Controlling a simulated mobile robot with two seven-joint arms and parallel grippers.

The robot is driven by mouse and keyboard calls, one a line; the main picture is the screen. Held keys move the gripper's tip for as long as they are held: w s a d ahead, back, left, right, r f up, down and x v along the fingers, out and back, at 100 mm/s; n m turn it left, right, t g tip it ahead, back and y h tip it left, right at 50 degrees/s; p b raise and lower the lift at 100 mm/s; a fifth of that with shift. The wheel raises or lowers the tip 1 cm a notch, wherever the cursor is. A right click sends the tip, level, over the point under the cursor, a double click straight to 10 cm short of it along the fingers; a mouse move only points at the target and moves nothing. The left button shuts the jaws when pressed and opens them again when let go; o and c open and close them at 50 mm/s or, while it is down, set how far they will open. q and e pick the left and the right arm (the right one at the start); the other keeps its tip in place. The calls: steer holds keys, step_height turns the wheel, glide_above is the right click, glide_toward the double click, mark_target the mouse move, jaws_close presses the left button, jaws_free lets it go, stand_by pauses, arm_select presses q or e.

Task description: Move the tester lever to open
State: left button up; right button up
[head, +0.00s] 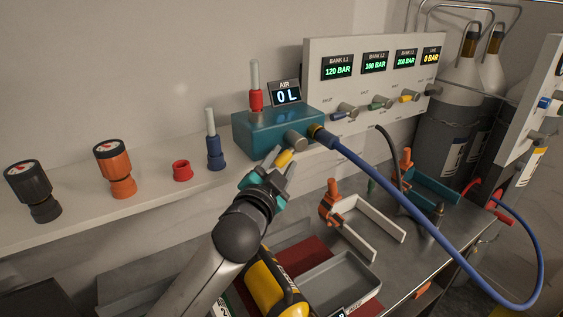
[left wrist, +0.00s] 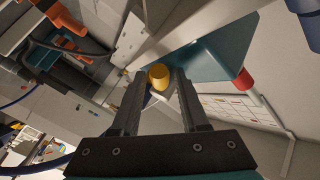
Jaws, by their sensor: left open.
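The tester is a teal box (head: 262,133) on the white shelf, with an "AIR 0 L" display (head: 286,96) on top. Its lever (head: 285,158) has a yellow end and sits at the front, below a grey round fitting (head: 296,140). My left gripper (head: 279,164) is open at the lever. In the left wrist view the yellow lever end (left wrist: 158,76) lies between the tips of the two open fingers (left wrist: 158,88); I cannot tell whether either finger touches it. The teal box (left wrist: 212,55) is just beyond. My right gripper is not in view.
A blue hose (head: 385,180) runs from the tester's right side across the bench. A gauge panel (head: 375,80) stands at right. Black (head: 34,190) and orange (head: 116,167) gauges, a red ring (head: 181,171) and a blue fitting (head: 214,147) stand on the shelf. A grey tray (head: 340,285) lies below.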

arm_select(q)
jaws_close()
stand_by(0.3)
steer(key=shift+f+b, duration=0.2)
steer(key=shift+b, duration=0.2)
steer(key=n+t+b, duration=0.1)
steer(key=b, duration=0.1)
steer(key=f+n+t+b, duration=0.1)
steer(key=b, duration=0.2)
steer(key=d+n+b, duration=0.1)
steer(key=b, duration=0.2)
steer(key=shift+w+f+t, duration=0.2)
steer(key=shift+w+t, duration=0.1)
steer(key=shift+t, duration=0.1)
steer(key=shift+w+b, duration=0.1)
steer(key=shift+b, duration=0.45)
steer(key=shift+r, duration=0.1)
